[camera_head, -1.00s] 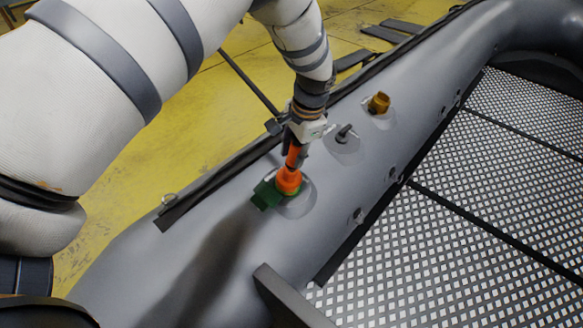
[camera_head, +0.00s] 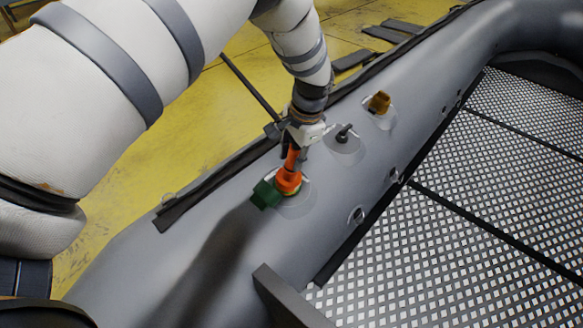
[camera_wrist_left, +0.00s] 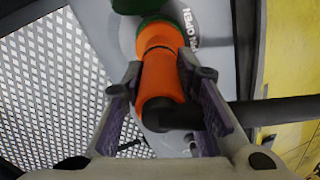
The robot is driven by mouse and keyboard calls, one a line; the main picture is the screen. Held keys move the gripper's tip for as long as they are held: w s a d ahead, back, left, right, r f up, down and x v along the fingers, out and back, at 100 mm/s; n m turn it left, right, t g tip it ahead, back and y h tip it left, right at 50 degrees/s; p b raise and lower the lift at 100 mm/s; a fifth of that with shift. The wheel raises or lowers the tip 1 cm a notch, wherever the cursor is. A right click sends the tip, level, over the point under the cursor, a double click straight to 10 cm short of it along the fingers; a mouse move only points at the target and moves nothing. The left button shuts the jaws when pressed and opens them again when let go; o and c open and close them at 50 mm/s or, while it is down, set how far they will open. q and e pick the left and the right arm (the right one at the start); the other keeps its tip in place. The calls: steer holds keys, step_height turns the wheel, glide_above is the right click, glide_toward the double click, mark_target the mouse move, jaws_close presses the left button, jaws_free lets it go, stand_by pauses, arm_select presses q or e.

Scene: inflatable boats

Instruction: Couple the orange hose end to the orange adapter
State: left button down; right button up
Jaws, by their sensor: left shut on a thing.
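My left gripper (camera_head: 295,146) is shut on the orange hose end (camera_wrist_left: 165,78), with a finger on each side in the left wrist view. A black hose part (camera_wrist_left: 175,114) shows at its near end. The hose end points down at the flared orange adapter (camera_head: 288,181), which sits on the grey tube beside a green part (camera_head: 266,194). In the wrist view the adapter (camera_wrist_left: 158,38) lines up with the hose end and appears to meet it. I cannot tell whether the two are locked together. My right gripper is out of view.
The grey boat tube (camera_head: 215,235) runs diagonally. A black valve fitting (camera_head: 344,132) and an amber fitting (camera_head: 379,102) stand farther along it. The patterned boat floor (camera_head: 460,240) is clear.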

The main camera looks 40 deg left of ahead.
arm_select(q)
steer(key=shift+f, duration=0.2)
steer(key=c, duration=1.2)
jaws_free()
steer(key=v, duration=1.2)
